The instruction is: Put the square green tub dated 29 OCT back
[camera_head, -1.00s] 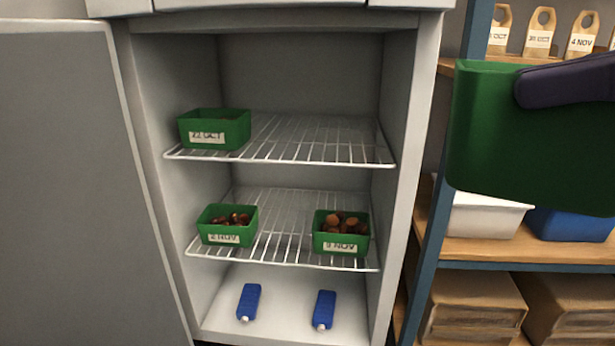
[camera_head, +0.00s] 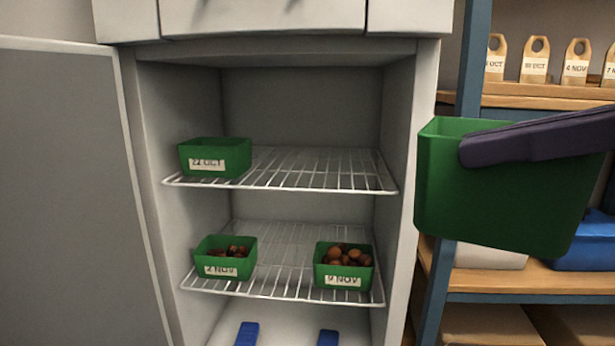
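A large green tub (camera_head: 500,205) hangs in the air at the right in the head view, in front of the shelving and beside the cabinet's right wall. My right gripper (camera_head: 482,150) is shut on its upper rim; one dark finger lies across the near side. No date label shows on the held tub. Inside the open cabinet, a green tub marked 22 OCT (camera_head: 208,163) stands at the left of the upper wire shelf (camera_head: 300,172). The lower wire shelf (camera_head: 285,275) bears tubs marked 2 NOV (camera_head: 222,270) and 9 NOV (camera_head: 342,281), both with chestnuts. My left gripper is out of view.
The upper shelf is bare in the middle and right. The lower shelf has a gap between its tubs. Two blue items (camera_head: 247,334) lie on the cabinet floor. The cabinet door (camera_head: 75,200) stands open at the left. Tagged wooden holders (camera_head: 535,65) stand on the right shelving.

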